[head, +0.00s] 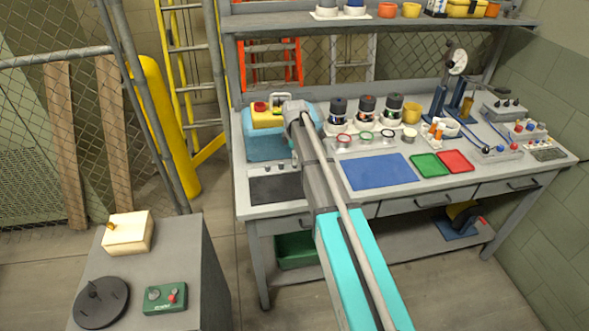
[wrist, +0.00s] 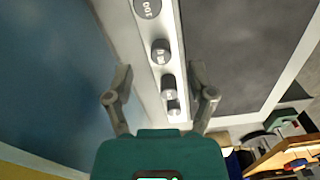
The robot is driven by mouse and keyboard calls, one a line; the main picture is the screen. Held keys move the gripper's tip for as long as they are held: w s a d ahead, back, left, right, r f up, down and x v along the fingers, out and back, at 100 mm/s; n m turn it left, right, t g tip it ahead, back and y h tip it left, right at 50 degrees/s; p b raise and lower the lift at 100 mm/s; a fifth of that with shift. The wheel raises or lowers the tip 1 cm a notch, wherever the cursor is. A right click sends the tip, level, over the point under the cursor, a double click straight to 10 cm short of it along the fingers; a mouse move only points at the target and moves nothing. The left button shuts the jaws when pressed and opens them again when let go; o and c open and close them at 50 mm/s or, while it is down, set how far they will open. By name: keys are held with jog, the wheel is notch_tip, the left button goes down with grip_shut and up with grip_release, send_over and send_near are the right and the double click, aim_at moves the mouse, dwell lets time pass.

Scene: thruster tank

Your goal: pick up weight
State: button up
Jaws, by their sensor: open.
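Several dark cylindrical weights stand in a row on a pale strip in the wrist view. The nearest weight (wrist: 148,7) is at the top edge, with a second weight (wrist: 161,50) and smaller ones (wrist: 168,86) below it. Their markings are too blurred to read surely. My gripper (wrist: 161,72) is open, with its two fingers apart on either side of the row in the picture. Nothing is held between them. In the head view the pale strip (head: 262,172) lies at the bench's left front, and my arm hides the gripper's fingers.
A blue tray (head: 262,148) and a dark plate (head: 275,188) flank the strip. A yellow box with a red top (head: 266,117) stands behind. A blue mat (head: 377,171), green tray (head: 429,165) and red tray (head: 455,161) lie to the right. Bottles (head: 367,108) stand behind the mat.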

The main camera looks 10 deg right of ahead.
jog(key=shift+f+b, duration=1.2)
jog(key=shift+f, duration=0.3)
jog(key=shift+c, duration=0.3)
grip_shut()
